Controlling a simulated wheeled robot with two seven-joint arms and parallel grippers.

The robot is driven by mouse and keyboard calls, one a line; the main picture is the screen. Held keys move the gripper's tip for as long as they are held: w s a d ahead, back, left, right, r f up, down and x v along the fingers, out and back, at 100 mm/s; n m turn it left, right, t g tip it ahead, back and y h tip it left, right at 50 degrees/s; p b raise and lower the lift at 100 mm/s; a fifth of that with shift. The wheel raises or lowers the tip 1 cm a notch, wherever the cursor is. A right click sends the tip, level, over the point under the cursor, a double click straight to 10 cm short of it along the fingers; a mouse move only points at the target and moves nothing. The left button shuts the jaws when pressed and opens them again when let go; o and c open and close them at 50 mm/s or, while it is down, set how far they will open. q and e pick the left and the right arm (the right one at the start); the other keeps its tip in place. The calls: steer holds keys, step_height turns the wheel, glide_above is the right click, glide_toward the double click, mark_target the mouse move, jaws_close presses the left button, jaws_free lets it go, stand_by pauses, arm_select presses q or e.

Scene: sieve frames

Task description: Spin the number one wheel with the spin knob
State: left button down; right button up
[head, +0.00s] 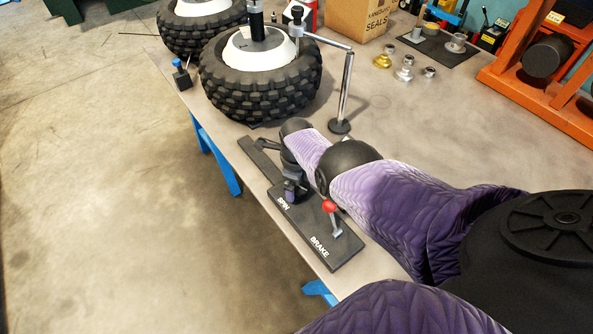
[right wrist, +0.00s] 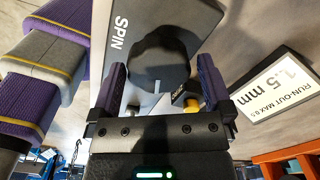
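My right gripper (head: 291,186) is over the SPIN end of a dark control plate (head: 343,251) at the table edge. In the right wrist view its two purple fingers (right wrist: 161,75) are spread apart, with a round black knob (right wrist: 160,52) between or just beyond them. I cannot tell whether they touch it. The gripper hides the knob in the head view. The nearer wheel (head: 262,100), a knobby black tyre with a white hub, stands behind the plate. A second wheel (head: 195,38) is further back. No wheel number is readable. My left gripper is not in view.
A red-tipped brake lever (head: 330,207) stands beside my right gripper. A silver gauge stand (head: 345,90) reaches over the nearer wheel. A run-out sign (right wrist: 287,92) shows in the right wrist view. A SEALS box (head: 357,18) and small metal parts (head: 405,68) lie at the back.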

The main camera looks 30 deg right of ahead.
steer(key=shift+r, duration=0.1)
step_height(320, 180, up, 10)
steer(key=p, duration=0.9)
steer(key=shift+f, duration=0.2)
